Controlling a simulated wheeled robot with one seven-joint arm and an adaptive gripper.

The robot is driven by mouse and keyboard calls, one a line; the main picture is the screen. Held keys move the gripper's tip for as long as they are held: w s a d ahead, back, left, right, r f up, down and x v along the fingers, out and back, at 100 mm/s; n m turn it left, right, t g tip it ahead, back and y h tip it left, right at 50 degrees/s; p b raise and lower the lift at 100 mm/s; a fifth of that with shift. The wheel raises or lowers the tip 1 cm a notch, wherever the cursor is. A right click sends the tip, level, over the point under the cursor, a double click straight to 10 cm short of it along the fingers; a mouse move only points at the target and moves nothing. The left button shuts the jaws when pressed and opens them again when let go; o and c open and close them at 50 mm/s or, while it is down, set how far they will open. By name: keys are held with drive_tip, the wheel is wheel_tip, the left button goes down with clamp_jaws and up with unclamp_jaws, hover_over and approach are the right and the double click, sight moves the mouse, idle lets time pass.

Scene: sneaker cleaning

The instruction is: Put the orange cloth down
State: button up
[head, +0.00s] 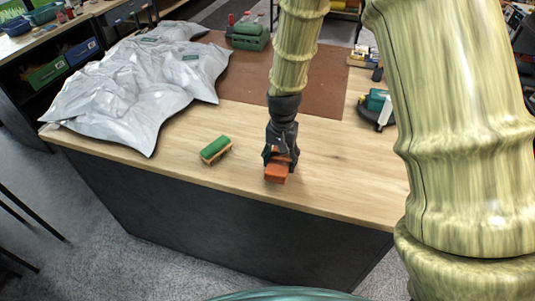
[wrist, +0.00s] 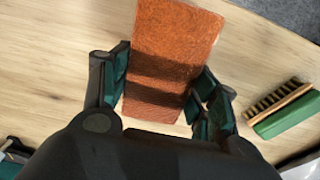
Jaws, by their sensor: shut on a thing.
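The orange cloth (head: 277,173) is a folded, block-like piece near the front edge of the wooden table (head: 330,195). In the wrist view the cloth (wrist: 172,50) lies between the two fingers. My gripper (head: 280,157) points down and is shut on the cloth; it also shows in the wrist view (wrist: 160,95). The cloth is at or just above the tabletop; I cannot tell whether it touches. The fingers hide part of it.
A green brush (head: 216,149) lies left of the cloth and also shows in the wrist view (wrist: 285,110). A crumpled grey sheet (head: 140,80) covers the table's left side. A brown mat (head: 320,88) lies behind my gripper. Bare wood surrounds the cloth.

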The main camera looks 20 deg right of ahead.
drive_tip(key=w+a, duration=0.1)
drive_tip(key=w+p, duration=0.1)
drive_tip(key=w, duration=0.1)
drive_tip(key=w+a, duration=0.1)
drive_tip(key=shift+w+a+f+p, duration=0.2)
drive_tip(key=shift+w+a+p, duration=0.1)
drive_tip(key=shift+w, duration=0.1)
drive_tip(key=shift+s+f+p, duration=0.15)
drive_tip(key=shift+f+p, duration=0.25)
drive_tip(key=shift+f, duration=0.05)
drive_tip(key=shift+f+p, duration=0.55)
drive_tip(key=shift+f, duration=0.7)
drive_tip(key=shift+f, duration=0.15)
drive_tip(key=o, duration=1.1)
drive_tip(key=shift+r, duration=0.2)
wheel_tip(320, 180, up, 12)
drive_tip(key=b, duration=0.4)
